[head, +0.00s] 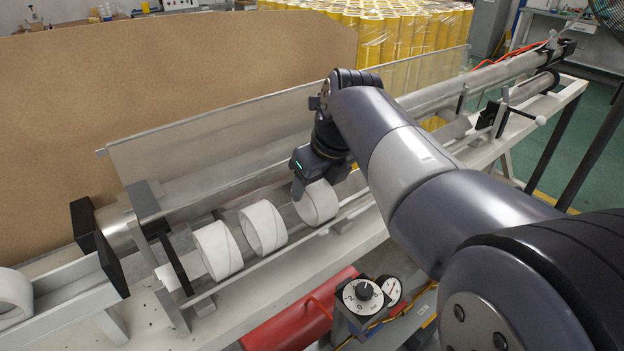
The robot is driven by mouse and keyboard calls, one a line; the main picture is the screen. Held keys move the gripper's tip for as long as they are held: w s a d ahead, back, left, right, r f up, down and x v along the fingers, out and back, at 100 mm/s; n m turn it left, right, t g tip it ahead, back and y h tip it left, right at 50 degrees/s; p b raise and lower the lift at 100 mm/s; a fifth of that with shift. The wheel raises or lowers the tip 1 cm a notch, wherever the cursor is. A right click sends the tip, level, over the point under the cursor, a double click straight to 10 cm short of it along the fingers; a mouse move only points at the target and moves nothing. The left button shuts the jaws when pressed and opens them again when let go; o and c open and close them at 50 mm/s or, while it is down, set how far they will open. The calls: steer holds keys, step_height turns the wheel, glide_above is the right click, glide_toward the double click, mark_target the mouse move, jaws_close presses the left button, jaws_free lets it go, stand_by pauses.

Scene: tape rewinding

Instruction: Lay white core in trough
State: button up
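Two white cores, a left one (218,250) and a middle one (263,228), lie on their sides in the metal trough (205,303), a small gap between them. A third white core (318,203) is right of them, directly below my gripper (306,190). A finger of my gripper reaches to the third core's upper left rim. The other finger is hidden, so I cannot tell whether the gripper is closed on it. The third core appears at or just above the trough. Another white core (14,296) sits in the channel at the far left.
A clear panel (215,145) and a long metal roller run behind the trough. A black plate (110,264) stands at the trough's left. A dial box (362,297) and a red cylinder (300,320) are in front, below the trough. Wrapped yellow rolls (400,35) stand behind.

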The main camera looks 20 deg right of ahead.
steer(key=shift+o, duration=1.2)
steer(key=p+v, duration=0.2)
steer(key=v, duration=0.8)
steer(key=shift+s+r, duration=0.15)
steer(key=shift+r, duration=0.2)
steer(key=shift+d, duration=0.1)
